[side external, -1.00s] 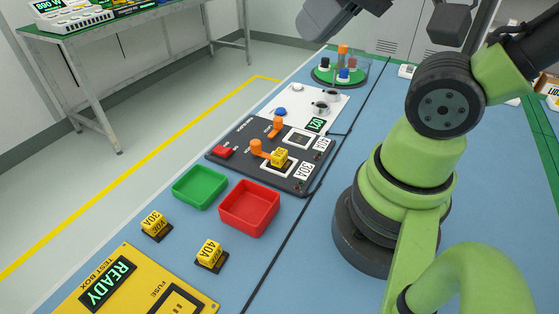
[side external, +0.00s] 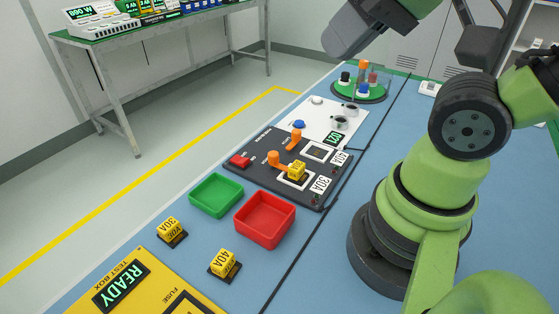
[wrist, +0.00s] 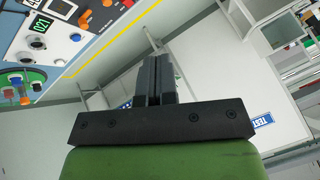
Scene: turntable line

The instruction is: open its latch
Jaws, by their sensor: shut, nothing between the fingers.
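A dark panel (side external: 262,174) lies on the blue bench with two orange latch levers. The nearer lever (side external: 273,157) has its arm reaching toward a yellow fuse (side external: 296,171) seated in the socket marked 30A. The farther lever (side external: 296,135) is beside the empty-looking 40A socket (side external: 318,151). An orange lever (wrist: 84,18) shows at the top of the wrist view. My gripper (wrist: 155,62) is shut and empty, high above the bench and away from the panel. In the side view its fingertips are not clear.
Loose 30A (side external: 172,231) and 40A (side external: 225,264) fuses lie near a green tray (side external: 199,206), a red tray (side external: 247,232) and the yellow test box (side external: 150,264) reading READY. A white panel (side external: 317,108) and a turntable (side external: 377,98) with pegs stand beyond.

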